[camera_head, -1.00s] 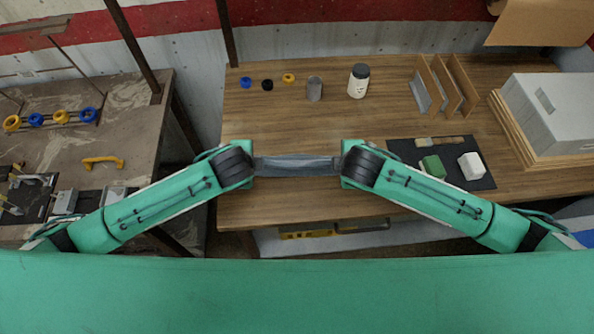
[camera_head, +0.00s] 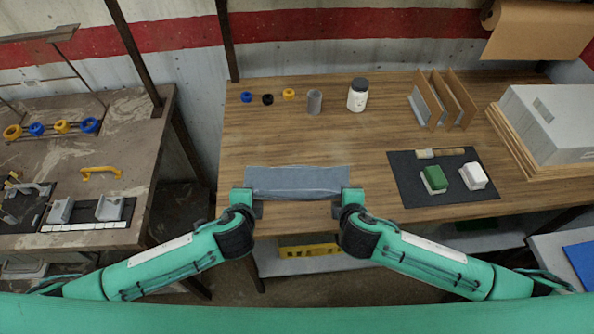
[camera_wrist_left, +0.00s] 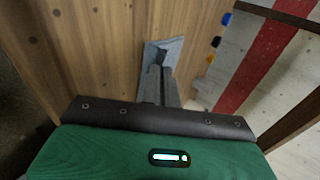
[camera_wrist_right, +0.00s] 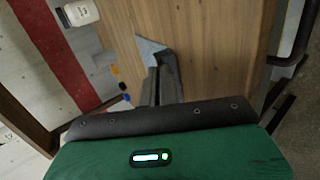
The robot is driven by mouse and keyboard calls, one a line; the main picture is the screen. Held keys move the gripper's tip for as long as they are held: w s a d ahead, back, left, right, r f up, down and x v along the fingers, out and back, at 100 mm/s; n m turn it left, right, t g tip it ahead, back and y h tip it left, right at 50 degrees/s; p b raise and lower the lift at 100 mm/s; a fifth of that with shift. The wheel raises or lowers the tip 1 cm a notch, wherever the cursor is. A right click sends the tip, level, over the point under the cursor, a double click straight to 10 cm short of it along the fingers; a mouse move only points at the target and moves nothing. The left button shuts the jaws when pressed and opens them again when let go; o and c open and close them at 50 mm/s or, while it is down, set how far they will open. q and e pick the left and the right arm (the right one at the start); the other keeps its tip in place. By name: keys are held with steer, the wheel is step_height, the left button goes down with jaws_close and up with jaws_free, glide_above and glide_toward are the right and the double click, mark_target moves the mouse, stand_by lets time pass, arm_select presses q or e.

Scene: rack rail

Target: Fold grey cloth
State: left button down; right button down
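The grey cloth (camera_head: 296,180) lies as a wide, shallow strip near the front edge of the wooden table; how many layers it has is unclear. My left gripper (camera_head: 257,204) is at its near left corner and my right gripper (camera_head: 338,205) at its near right corner. In the left wrist view the fingers (camera_wrist_left: 159,78) are close together with the cloth (camera_wrist_left: 172,46) at their tips. In the right wrist view the fingers (camera_wrist_right: 160,78) are also close together, with the cloth (camera_wrist_right: 148,47) at the tips. The pinched corners are partly hidden by the fingers.
A dark mat (camera_head: 410,202) with a green block (camera_head: 434,178), a white block (camera_head: 474,176) and a brush (camera_head: 440,153) lies right of the cloth. A grey cup (camera_head: 314,102), white jar (camera_head: 357,95) and small rings stand behind. Tabletop between is clear.

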arm_select(q)
steer(key=c, duration=1.3)
jaws_free()
arm_select(e)
steer(key=c, duration=1.3)
jaws_free()
arm_select(q)
steer(key=s+r, duration=0.2)
steer(key=r, duration=0.1)
steer(key=s+r, duration=0.2)
steer(key=r, duration=0.1)
steer(key=s+r, duration=0.2)
steer(key=r, duration=0.1)
arm_select(e)
steer(key=s+r, duration=0.2)
steer(key=r, duration=0.1)
steer(key=s+r, duration=0.2)
steer(key=r, duration=0.1)
steer(key=s+r, duration=0.2)
steer(key=r, duration=0.1)
